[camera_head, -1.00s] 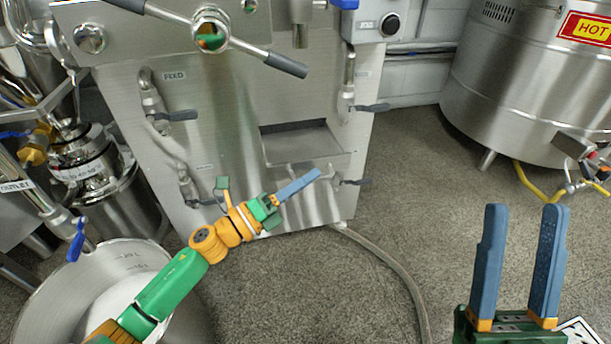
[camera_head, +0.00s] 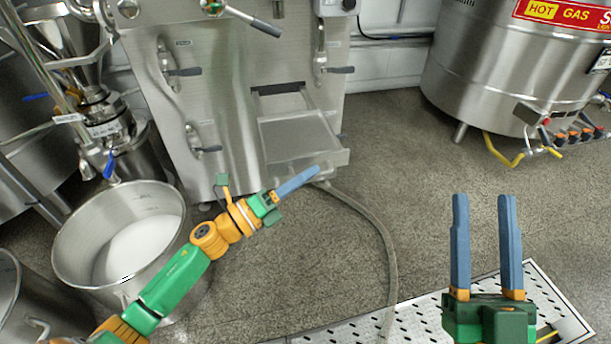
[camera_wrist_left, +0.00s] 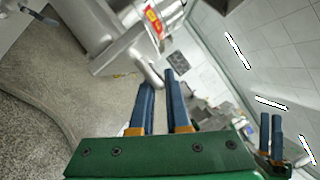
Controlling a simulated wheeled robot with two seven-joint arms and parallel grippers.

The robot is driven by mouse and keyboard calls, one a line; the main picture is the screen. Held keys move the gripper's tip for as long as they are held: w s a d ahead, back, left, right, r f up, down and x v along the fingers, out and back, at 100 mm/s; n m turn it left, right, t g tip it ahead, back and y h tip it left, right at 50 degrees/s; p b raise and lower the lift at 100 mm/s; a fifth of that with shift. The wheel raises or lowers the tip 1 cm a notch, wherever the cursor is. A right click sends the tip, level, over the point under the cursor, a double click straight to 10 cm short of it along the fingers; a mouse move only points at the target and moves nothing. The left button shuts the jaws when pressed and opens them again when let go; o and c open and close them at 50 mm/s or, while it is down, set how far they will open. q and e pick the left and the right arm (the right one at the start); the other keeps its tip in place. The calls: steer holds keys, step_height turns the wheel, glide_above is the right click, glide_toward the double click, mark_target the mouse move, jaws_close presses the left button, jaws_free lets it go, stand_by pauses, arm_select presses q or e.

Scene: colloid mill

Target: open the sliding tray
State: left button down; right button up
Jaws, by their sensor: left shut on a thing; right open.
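The sliding tray (camera_head: 292,133) is a shallow steel tray low in the front of the steel machine (camera_head: 225,110). It stands well out of its slot, with its front panel (camera_head: 336,160) facing me. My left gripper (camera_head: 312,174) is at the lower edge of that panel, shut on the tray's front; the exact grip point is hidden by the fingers. In the left wrist view its blue fingers (camera_wrist_left: 162,92) reach toward a grey metal part. My right gripper (camera_head: 484,205) is open and empty, well to the right of the tray.
A steel pot (camera_head: 75,245) with white contents stands at the left. A hose (camera_head: 380,228) runs along the floor from beneath the machine. A perforated floor grate (camera_head: 360,326) lies at the front right, and a large steel kettle (camera_head: 480,80) stands at the back right. Floor right of the tray is clear.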

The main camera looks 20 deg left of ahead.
arm_select(q)
steer(key=c, duration=1.2)
jaws_free()
steer(key=v, duration=0.7)
steer(key=shift+p, duration=0.35)
arm_select(e)
steer(key=w+f+g, duration=0.1)
steer(key=f, duration=0.1)
steer(key=w+f+g+h, duration=0.1)
steer(key=f, duration=0.1)
steer(key=shift+w, duration=0.2)
arm_select(q)
steer(key=shift+a, duration=0.1)
arm_select(e)
steer(key=shift+r, duration=0.1)
